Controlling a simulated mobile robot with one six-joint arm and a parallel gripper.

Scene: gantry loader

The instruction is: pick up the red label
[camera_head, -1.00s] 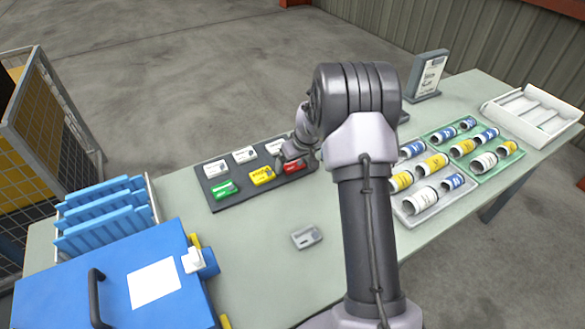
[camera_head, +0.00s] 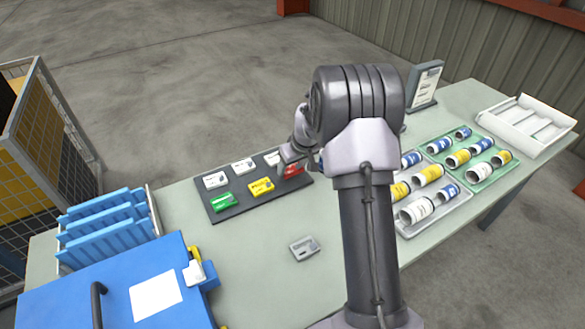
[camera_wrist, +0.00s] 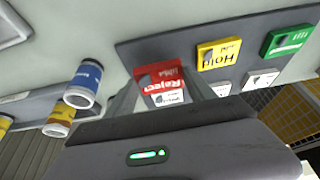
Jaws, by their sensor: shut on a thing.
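The red label (camera_wrist: 158,78), marked "Reject", is between the fingers of my gripper (camera_wrist: 165,95) in the wrist view. My gripper is shut on it. In the head view the red label (camera_head: 293,171) shows partly under my gripper (camera_head: 287,165), over the right end of the dark board (camera_head: 240,210). It appears slightly raised from the board, but the gap below it is hard to see. My arm hides part of the board's right end.
A yellow label (camera_head: 261,186), a green label (camera_head: 223,202) and white labels lie on the board. A grey piece (camera_head: 304,248) lies on the bare table in front. Trays of small rolls (camera_head: 459,158) stand right; a blue case (camera_head: 110,290) stands left.

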